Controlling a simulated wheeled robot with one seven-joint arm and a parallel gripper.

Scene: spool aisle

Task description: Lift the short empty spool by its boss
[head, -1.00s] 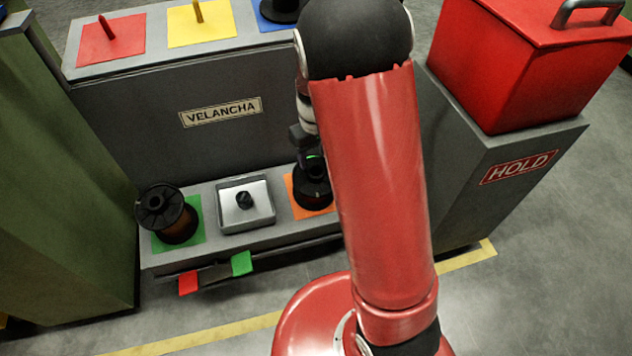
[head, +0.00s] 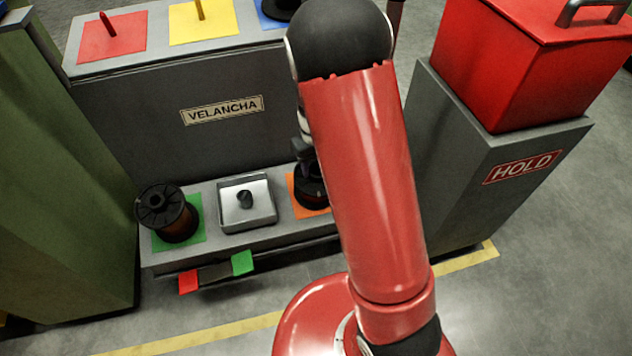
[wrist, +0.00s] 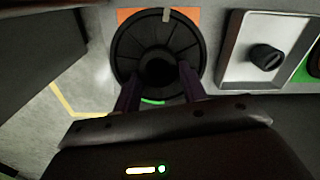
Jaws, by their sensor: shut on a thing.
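The short black spool (wrist: 135,42) is over the orange square (wrist: 126,14) in the wrist view, its round flange facing the camera. My gripper (wrist: 158,82) has its two fingers at the dark boss in the flange's middle, one on each side, and is shut on it. In the head view the spool (head: 309,197) is at the right end of the low shelf, partly hidden by my red arm, which also covers most of the gripper. I cannot tell whether the spool's base touches the orange square (head: 294,205).
A taller spool with brown winding (head: 177,221) stands on a green square at left. Between them is a grey tray (head: 262,218) with a dark knob (head: 244,199). The VELANCHA panel (head: 150,130) rises behind. The HOLD cabinet (head: 450,170) stands right.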

